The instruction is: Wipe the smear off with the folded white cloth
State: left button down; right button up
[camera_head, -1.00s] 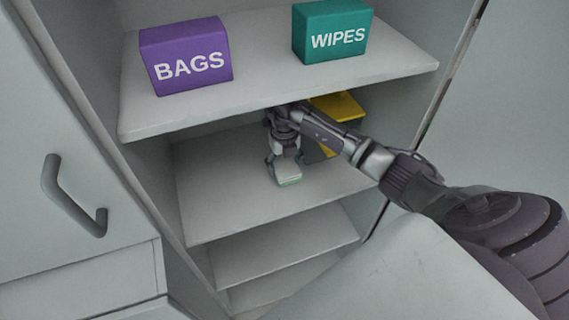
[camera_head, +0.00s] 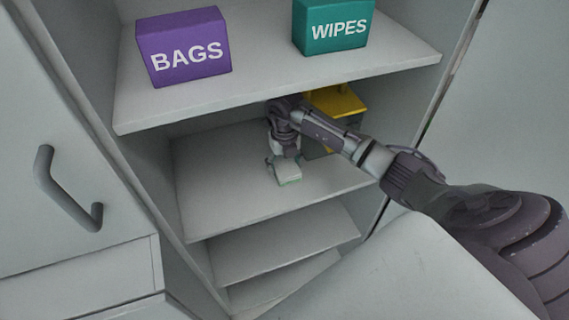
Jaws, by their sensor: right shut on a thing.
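The folded white cloth (camera_head: 288,175) is in my right gripper (camera_head: 283,162), low over the middle shelf (camera_head: 220,185) of the open cabinet. The gripper points down and is shut on the cloth. The cloth looks flat at the shelf surface, but I cannot tell for sure whether it touches. A thin greenish edge shows along its front. I see no smear on the visible part of the shelf; the area under the cloth and behind the gripper is hidden. My left gripper is not in view.
A purple BAGS box (camera_head: 184,47) and a teal WIPES box (camera_head: 334,25) stand on the upper shelf (camera_head: 270,75), above my right arm. A yellow-topped dark container (camera_head: 337,102) stands behind my forearm. The middle shelf's left part is clear. A closed door with handle (camera_head: 65,190) is left.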

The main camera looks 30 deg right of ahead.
jog(key=shift+s+d+r, duration=0.1)
jog(key=shift+s+d, duration=0.15)
jog(key=shift+d, duration=0.7)
jog(key=shift+s+d, duration=0.2)
jog(key=shift+d, duration=0.75)
jog(key=shift+d+f+b, duration=0.1)
jog(key=shift+f+b, duration=0.1)
jog(key=shift+b, duration=0.1)
jog(key=shift+w+a+f, duration=0.1)
jog(key=shift+w+a, duration=0.05)
jog(key=shift+a, duration=0.9)
jog(key=shift+w+a+f, duration=0.1)
jog(key=shift+w+a, duration=0.05)
jog(key=shift+a, duration=0.9)
jog(key=shift+r+p, duration=0.45)
jog(key=shift+r, duration=0.15)
jog(key=shift+w+d+r+p, duration=0.1)
jog(key=shift+r+p, duration=0.75)
jog(key=shift+r, duration=0.4)
jog(key=shift+w+r+p, duration=0.1)
jog(key=shift+r+p, duration=0.7)
jog(key=shift+r, duration=0.45)
